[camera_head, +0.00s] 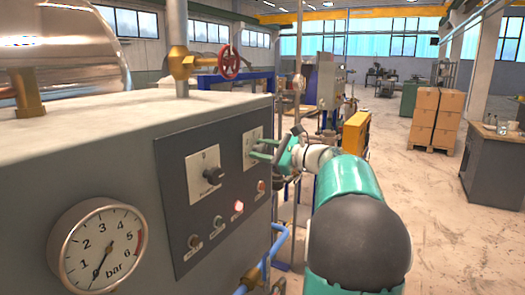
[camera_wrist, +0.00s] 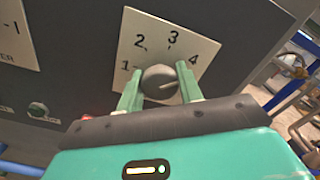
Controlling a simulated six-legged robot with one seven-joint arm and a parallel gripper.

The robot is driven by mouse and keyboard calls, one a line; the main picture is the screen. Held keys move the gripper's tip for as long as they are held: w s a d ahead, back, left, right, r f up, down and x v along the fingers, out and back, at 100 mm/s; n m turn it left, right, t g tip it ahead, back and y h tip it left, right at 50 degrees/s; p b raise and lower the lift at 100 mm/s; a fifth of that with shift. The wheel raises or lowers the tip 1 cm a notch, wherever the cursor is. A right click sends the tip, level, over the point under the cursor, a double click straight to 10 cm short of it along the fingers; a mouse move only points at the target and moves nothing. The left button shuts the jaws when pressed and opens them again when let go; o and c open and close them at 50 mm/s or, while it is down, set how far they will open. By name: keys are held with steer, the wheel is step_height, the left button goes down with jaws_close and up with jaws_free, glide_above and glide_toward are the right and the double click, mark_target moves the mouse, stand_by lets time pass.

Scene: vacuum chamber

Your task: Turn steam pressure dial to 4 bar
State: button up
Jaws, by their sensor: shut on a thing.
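The steam pressure dial is a dark round knob (camera_wrist: 160,83) on a white plate (camera_wrist: 150,45) marked 1 to 4 in the wrist view. A pale line on the knob seems to point right, roughly toward the 4. My gripper (camera_wrist: 159,82) is shut on the knob, with one green finger at each side. In the head view, my gripper (camera_head: 262,150) reaches the farther white plate (camera_head: 250,136) on the dark panel; the knob there is mostly hidden by the fingers.
A second black knob (camera_head: 213,175) sits left of my gripper, above several small buttons (camera_head: 217,222). A round bar gauge (camera_head: 101,246) at lower left has its needle near 0. A red valve wheel (camera_head: 229,62) stands above the panel. Open floor lies to the right.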

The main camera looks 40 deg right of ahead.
steer(key=shift+m, duration=0.3)
steer(key=o, duration=0.9)
steer(key=shift+s, duration=0.15)
steer(key=v, duration=1.3)
steer(key=shift+s+d, duration=0.1)
steer(key=shift+s, duration=0.2)
